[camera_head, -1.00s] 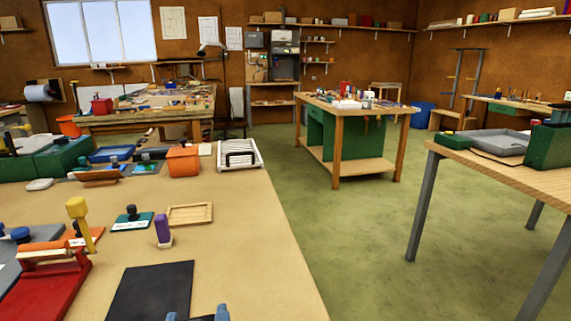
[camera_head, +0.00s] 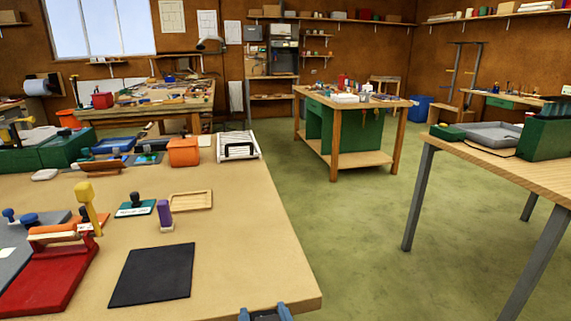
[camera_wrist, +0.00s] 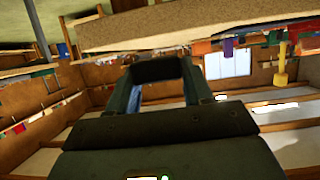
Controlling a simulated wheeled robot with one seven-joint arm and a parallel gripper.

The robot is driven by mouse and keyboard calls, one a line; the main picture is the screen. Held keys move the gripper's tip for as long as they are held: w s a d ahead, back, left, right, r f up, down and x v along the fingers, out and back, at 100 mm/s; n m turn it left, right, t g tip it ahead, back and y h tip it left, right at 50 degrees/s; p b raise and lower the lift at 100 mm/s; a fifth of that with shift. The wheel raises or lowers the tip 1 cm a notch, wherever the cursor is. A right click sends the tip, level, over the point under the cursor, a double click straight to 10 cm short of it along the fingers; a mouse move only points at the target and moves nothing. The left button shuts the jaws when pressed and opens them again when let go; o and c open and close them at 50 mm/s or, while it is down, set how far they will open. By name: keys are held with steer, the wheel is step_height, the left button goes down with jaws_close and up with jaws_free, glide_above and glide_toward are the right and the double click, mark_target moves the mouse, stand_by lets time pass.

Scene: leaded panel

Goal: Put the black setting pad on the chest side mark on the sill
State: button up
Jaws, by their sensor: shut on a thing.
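My gripper (camera_head: 265,311) shows only by its blue fingertips at the bottom edge of the head view, by the bench's near right corner. In the wrist view my gripper (camera_wrist: 158,66) is shut on a small black block (camera_wrist: 157,72), which looks like the setting pad. The block sits between the two fingertips, clear of any surface. I cannot pick out a sill or a chest side mark in either view.
The near bench (camera_head: 235,262) carries a flat black mat (camera_head: 153,275), a red press (camera_head: 50,275), a purple-handled stamp (camera_head: 165,215), a wooden tray (camera_head: 191,201) and an orange bin (camera_head: 184,152). Green floor (camera_head: 350,230) lies open to the right, before another table (camera_head: 500,170).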

steer(key=s+d+f+m+h, duration=0.1)
steer(key=d+f+m+h, duration=0.1)
steer(key=d+f, duration=2.1)
steer(key=shift+s+d+h, duration=0.35)
steer(key=shift+d+h, duration=0.05)
steer(key=shift+d, duration=0.55)
